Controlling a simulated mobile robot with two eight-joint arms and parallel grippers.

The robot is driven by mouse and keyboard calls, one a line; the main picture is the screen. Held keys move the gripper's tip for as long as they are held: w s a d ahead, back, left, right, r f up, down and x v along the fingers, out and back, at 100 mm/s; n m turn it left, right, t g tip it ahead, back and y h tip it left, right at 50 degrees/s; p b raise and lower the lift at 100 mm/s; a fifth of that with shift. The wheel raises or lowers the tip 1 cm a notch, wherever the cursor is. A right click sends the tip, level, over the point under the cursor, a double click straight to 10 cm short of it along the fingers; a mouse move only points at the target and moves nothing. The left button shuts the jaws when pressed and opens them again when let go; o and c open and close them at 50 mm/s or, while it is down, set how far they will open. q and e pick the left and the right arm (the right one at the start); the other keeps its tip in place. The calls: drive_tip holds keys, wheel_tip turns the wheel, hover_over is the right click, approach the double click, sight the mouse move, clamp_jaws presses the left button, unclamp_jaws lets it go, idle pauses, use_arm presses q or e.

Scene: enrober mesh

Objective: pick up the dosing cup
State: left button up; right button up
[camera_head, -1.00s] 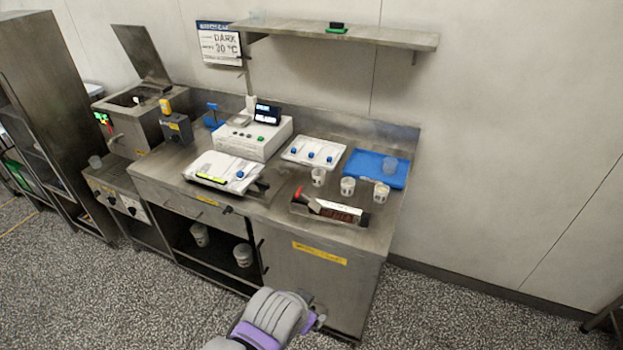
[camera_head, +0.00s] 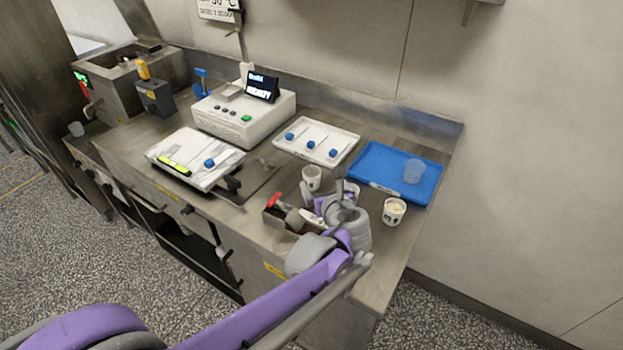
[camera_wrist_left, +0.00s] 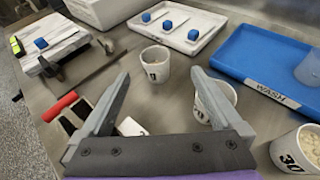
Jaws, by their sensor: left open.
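Several small white cups with dark markings stand on the steel bench. One cup (camera_head: 311,178) stands beyond my left gripper (camera_head: 323,192). In the left wrist view this cup (camera_wrist_left: 155,63) shows between the spread fingertips (camera_wrist_left: 160,76), apart from them. A second cup (camera_wrist_left: 222,92) is partly hidden behind the right finger. A third cup (camera_head: 394,211), marked 30 in the wrist view (camera_wrist_left: 297,150), holds pale contents and stands to the right. A translucent cup (camera_head: 414,171) stands on the blue tray. Which one is the dosing cup I cannot tell. My left gripper is open and empty. My right gripper is out of view.
The blue tray (camera_head: 371,176), labelled WASH, lies behind the cups. A white tray (camera_head: 331,151) with blue-knobbed items is beside it. A box with a red-handled tool (camera_head: 274,201) sits left of my gripper. A white machine (camera_head: 228,117) stands further back.

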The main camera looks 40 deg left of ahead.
sight(313, 175)
use_arm(q)
drive_tip(key=x, duration=0.7)
drive_tip(key=shift+s+a+f, duration=0.1)
drive_tip(key=shift+s+a, duration=0.2)
drive_tip(key=shift+a, duration=0.05)
drive_tip(key=c, duration=1.4)
